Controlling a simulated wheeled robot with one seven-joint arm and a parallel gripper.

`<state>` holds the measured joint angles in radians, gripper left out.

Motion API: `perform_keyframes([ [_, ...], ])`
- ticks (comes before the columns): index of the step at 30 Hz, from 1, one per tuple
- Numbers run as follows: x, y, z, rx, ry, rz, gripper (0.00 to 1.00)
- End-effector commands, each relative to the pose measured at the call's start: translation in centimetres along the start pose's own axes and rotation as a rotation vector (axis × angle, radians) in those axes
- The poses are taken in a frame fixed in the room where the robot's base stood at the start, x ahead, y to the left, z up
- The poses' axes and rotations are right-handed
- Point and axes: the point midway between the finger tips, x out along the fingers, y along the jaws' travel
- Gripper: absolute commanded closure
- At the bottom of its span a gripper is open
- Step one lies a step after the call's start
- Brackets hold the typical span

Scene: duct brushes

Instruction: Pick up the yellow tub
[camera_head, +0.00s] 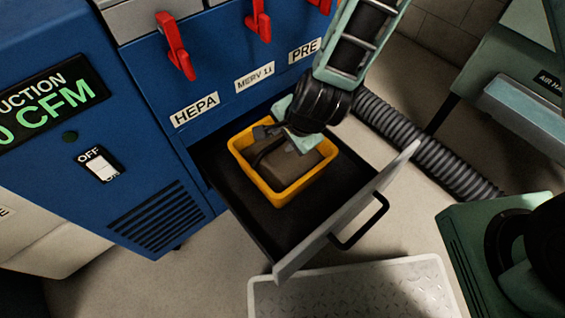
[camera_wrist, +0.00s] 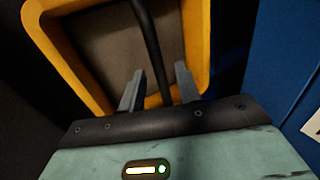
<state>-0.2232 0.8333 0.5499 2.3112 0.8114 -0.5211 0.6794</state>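The yellow tub (camera_head: 272,199) sits in the open drawer of the blue machine. A grey-brown block or lining fills much of it, and a dark handle bar (camera_head: 262,152) arches over it. In the wrist view the tub's yellow rim (camera_wrist: 55,58) surrounds the dark handle (camera_wrist: 151,45). My gripper (camera_head: 280,138) is low over the tub's far side, pointing down. In the wrist view, my gripper's (camera_wrist: 158,88) two grey fingers stand apart, one on each side of the handle, with visible gaps. The arm partly hides the tub's far rim.
The drawer front (camera_head: 345,215) with a black pull stands out toward the lower right. The blue cabinet (camera_head: 150,150) rises at left with red levers. A ribbed hose (camera_head: 425,150), a white textured mat (camera_head: 355,290) and green equipment (camera_head: 475,255) lie to the right and below.

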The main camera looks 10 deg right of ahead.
Motion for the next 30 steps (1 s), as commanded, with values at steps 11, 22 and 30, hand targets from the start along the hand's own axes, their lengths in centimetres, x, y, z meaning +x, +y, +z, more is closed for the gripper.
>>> perform_keyframes([
  [11,2.03,-0.01,0.04,0.000,0.000,0.000,0.69],
  [22,1.99,-0.04,0.06,0.000,0.000,-0.001,1.00],
  [30,1.25,-0.39,0.06,-0.001,0.000,-0.002,1.00],
])
